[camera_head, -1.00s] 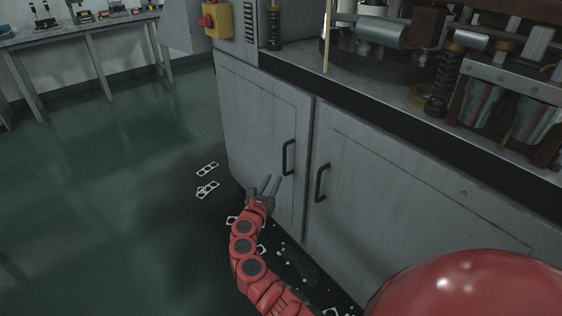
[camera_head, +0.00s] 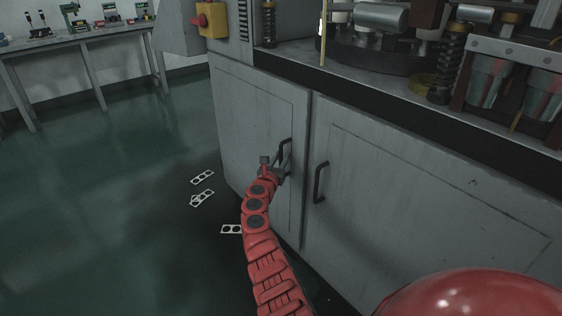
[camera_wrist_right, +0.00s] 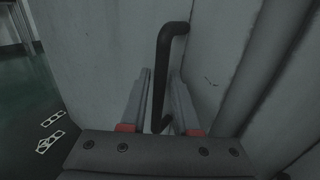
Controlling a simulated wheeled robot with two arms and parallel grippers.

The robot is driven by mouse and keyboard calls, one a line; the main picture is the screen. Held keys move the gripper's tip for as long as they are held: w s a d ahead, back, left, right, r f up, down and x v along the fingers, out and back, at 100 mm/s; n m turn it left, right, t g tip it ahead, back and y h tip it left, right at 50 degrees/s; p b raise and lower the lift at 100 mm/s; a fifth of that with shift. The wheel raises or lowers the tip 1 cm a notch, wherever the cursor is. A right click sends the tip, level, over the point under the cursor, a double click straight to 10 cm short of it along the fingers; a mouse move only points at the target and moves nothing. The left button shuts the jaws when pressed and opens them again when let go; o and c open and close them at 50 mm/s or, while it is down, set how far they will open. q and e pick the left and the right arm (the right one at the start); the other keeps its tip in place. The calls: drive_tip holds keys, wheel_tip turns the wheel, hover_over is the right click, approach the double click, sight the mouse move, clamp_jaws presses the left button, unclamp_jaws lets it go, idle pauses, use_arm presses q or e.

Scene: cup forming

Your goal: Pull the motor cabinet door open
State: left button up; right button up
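The motor cabinet is grey with two closed doors, a left door (camera_head: 245,125) and a right door (camera_head: 420,215). The left door has a black vertical handle (camera_head: 285,152) near its right edge. My right gripper (camera_head: 277,163) is at this handle. In the right wrist view the gripper (camera_wrist_right: 160,95) is open, with one finger on each side of the handle bar (camera_wrist_right: 161,75). Both fingers look apart from the bar; contact cannot be told for certain. My left gripper is in neither view.
The right door has its own black handle (camera_head: 320,182). White punched strips (camera_head: 202,197) lie on the green floor (camera_head: 110,190) to the left. The floor in front of the left door is largely clear. A yellow box with a red knob (camera_head: 207,20) sits above the left door.

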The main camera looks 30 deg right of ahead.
clamp_jaws()
idle(1.4)
